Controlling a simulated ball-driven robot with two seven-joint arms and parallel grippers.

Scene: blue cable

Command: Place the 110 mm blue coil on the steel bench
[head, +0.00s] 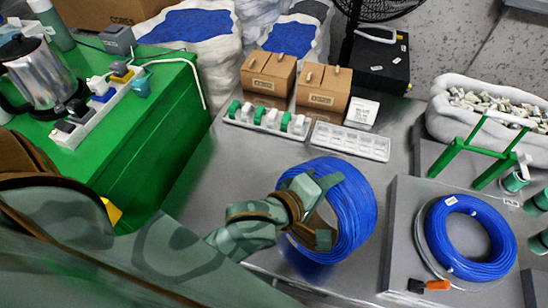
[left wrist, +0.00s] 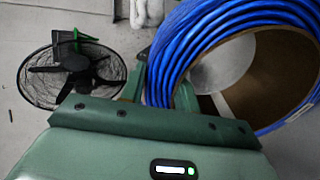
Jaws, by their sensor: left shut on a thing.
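A blue cable coil (head: 356,204) stands tilted on edge over the steel bench (head: 222,176) in the head view. I cannot tell whether the coil's lower edge touches the bench. A second blue coil (head: 490,226) lies flat on a grey raised plate at the right. My right gripper is not in view.
A green cabinet (head: 140,160) with a power strip and metal kettle stands at left. Cardboard boxes (head: 268,76), a tray of white and green spools (head: 262,120) and a white tray (head: 350,142) line the bench's back. A green stand (head: 478,150) is at right. Bench left of the coil is clear.

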